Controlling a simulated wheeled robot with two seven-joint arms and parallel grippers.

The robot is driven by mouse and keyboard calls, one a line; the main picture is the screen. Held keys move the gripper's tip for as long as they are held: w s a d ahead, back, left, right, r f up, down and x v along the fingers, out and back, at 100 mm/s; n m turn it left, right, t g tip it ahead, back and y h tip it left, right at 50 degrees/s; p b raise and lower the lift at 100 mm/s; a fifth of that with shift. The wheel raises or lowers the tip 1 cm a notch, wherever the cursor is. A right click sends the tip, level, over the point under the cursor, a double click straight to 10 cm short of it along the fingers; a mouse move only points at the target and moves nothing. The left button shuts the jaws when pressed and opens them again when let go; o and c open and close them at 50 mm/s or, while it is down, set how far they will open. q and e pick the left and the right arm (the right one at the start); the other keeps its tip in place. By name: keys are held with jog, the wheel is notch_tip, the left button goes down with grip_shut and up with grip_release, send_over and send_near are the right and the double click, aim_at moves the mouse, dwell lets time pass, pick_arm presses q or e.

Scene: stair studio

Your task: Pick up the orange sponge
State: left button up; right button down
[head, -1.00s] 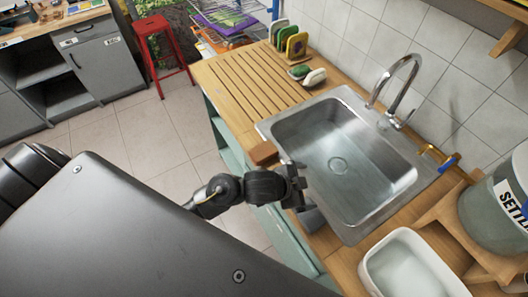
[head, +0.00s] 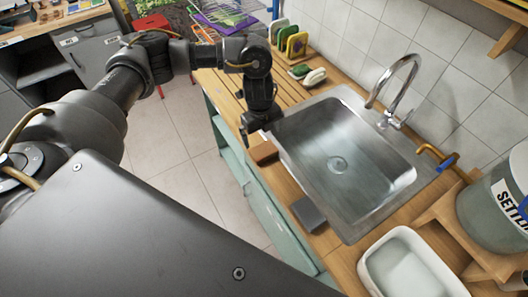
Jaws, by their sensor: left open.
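The orange sponge (head: 264,153) is a small brownish-orange block. It lies on the wooden counter at the near left edge of the sink. My left arm reaches in from the left and bends down over the counter. My left gripper (head: 252,133) is open, just beyond and above the sponge in the picture. I cannot tell whether its fingertips touch the sponge. My right gripper is not in view.
A grey block (head: 308,215) lies on the counter's front edge beside the steel sink (head: 345,160). A white basin (head: 405,265) and a large jar (head: 490,215) stand at the right. Several sponges stand in a rack (head: 290,38) at the back. The sink is empty.

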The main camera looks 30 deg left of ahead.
pick_arm(q)
jog(key=a, duration=0.1)
send_over(263, 149)
jog(key=f, duration=0.5)
jog(key=shift+s+a+f, duration=0.1)
jog(key=shift+s+a, duration=0.05)
jog(key=shift+s, duration=0.1)
jog(key=shift+f+p, duration=0.35)
jog(key=shift+p, duration=0.35)
jog(key=f, duration=0.2)
jog(key=f+p, duration=0.1)
jog(key=shift+w+f, duration=0.2)
jog(key=shift+f, duration=0.55)
jog(key=shift+c, duration=0.3)
jog(key=c, duration=0.8)
